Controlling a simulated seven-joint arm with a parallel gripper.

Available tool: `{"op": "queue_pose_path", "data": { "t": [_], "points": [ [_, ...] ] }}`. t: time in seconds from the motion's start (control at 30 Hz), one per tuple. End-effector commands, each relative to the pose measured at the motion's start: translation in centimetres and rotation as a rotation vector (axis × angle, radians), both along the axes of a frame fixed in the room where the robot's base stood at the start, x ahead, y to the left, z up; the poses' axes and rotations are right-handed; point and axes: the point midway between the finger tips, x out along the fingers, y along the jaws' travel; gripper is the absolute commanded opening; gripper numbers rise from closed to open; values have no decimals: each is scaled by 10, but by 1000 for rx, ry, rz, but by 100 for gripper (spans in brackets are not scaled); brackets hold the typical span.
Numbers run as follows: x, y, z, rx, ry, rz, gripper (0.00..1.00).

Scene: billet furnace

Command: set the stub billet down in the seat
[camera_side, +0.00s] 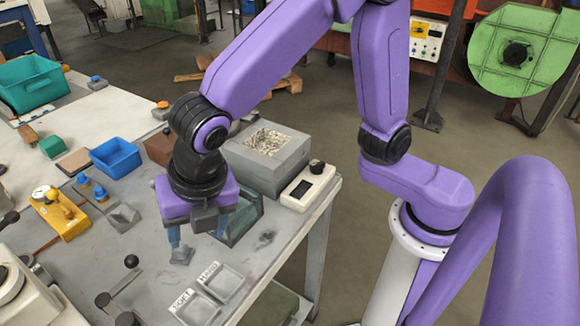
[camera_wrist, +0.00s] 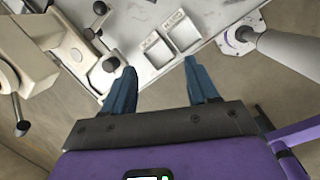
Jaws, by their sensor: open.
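My gripper (camera_side: 198,240) is open above the front part of the bench, fingers pointing down. In the wrist view its two blue fingers (camera_wrist: 160,80) are wide apart with nothing between them. A small grey metal piece (camera_side: 182,257) shows at the tip of the left finger in the side view; I cannot tell whether it is the stub billet or whether the finger touches it. A grey notched block (camera_side: 123,217) stands on the bench to the left; I cannot tell whether it is the seat. No billet can be made out for certain in either view.
Two shallow trays, SOFT (camera_side: 197,310) and HARD (camera_side: 224,283), lie near the bench's front edge. A blue bin (camera_side: 116,158) and yellow device (camera_side: 60,213) are left.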

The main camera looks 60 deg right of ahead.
Motion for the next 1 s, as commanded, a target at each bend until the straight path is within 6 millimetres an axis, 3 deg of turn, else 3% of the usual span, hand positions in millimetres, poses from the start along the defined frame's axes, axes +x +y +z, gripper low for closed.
{"op": "queue_pose_path", "data": {
  "t": [0.03, 0.3, 0.5, 0.7, 1.0],
  "points": [
    [-6, -29, 3, 30, 26, -131, 58],
    [-63, -159, 2, 152, 161, -856, 58],
    [-109, -226, -7, 192, 225, -1292, 58],
    [-130, -251, -13, 203, 247, -1488, 58],
    [-131, -253, -13, 203, 249, -1504, 58]
  ]
}}
